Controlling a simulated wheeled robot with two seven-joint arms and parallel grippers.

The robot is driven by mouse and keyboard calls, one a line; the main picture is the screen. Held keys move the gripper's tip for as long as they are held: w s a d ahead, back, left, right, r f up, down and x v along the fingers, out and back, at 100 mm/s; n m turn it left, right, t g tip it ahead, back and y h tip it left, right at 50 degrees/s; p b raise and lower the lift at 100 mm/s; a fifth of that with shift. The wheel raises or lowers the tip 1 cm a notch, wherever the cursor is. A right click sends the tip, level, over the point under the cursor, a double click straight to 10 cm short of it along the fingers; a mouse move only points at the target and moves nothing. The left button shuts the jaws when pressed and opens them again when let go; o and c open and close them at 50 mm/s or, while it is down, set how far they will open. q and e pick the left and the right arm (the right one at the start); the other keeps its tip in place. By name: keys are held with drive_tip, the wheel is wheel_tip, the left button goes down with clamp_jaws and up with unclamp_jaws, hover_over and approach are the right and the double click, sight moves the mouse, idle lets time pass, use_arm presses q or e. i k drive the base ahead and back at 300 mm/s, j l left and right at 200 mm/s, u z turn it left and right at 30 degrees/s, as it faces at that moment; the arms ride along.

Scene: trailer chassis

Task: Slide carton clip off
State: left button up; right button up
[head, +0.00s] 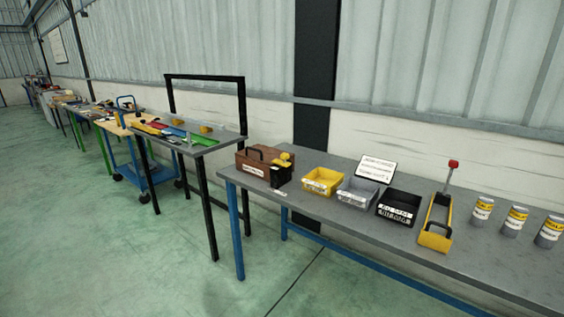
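I cannot tell which of these, if any, is the clip. Neither of my grippers shows in the head view.
On the grey table (330,213) stand yellow (315,188), grey (356,197) and black (393,216) bins, a sign (377,168), a yellow tote (434,240) and labelled cans (514,222). Another table (226,138) stands left. Green floor (100,250) is clear in front.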

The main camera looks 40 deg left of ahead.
sight(284, 156)
drive_tip(key=i+j, duration=0.1)
drive_tip(key=j, duration=0.35)
drive_tip(key=i+j, duration=0.15)
drive_tip(key=j, duration=0.25)
drive_tip(key=i+j, duration=0.1)
drive_tip(key=j, duration=0.35)
drive_tip(key=i+j, duration=0.15)
drive_tip(key=j, duration=0.25)
drive_tip(key=i+j+u, duration=0.1)
drive_tip(key=j, duration=0.35)
drive_tip(key=i+j, duration=0.15)
drive_tip(key=j, duration=0.25)
drive_tip(key=i+j, duration=0.1)
drive_tip(key=j, duration=0.35)
